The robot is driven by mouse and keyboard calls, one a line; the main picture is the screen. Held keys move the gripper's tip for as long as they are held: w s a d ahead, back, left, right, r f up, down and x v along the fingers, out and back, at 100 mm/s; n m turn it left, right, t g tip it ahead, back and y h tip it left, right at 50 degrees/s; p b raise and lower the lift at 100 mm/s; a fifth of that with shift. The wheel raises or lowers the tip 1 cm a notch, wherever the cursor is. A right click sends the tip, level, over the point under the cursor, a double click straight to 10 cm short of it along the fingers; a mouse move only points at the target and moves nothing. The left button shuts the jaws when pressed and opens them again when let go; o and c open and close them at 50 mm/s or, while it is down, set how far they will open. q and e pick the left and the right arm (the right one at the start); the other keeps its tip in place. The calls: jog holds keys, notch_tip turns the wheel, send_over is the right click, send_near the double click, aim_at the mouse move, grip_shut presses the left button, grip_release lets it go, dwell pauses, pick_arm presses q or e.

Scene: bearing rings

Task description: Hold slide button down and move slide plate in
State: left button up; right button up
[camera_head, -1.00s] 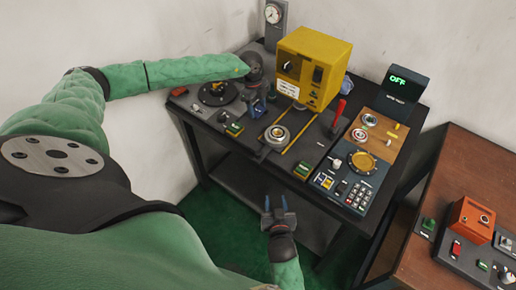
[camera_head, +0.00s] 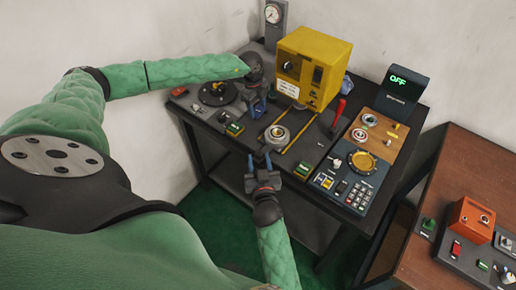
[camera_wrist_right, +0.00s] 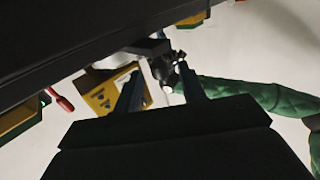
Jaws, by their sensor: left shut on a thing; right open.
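The slide plate (camera_head: 266,150) is a dark plate at the table's front edge, between yellow lines, with a round metal ring (camera_head: 277,134) behind its front end. My left gripper (camera_head: 258,110) points down over the table, left of the ring. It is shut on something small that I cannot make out. A green button on a yellow-edged box (camera_head: 234,129) is left of the ring; I cannot tell which control is the slide button. My right gripper (camera_head: 264,161) is open at the plate's front end; contact is unclear. Its fingers (camera_wrist_right: 160,82) frame a dark block in the right wrist view.
The yellow machine (camera_head: 312,66) stands behind the ring, with a red lever (camera_head: 338,115) to its right. A second green button box (camera_head: 303,170) and a keypad panel (camera_head: 345,188) are at the front right. A brown table (camera_head: 460,170) stands at the right.

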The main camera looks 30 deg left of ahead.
aim_at(259, 157)
jog(key=shift+x, duration=1.55)
grip_shut()
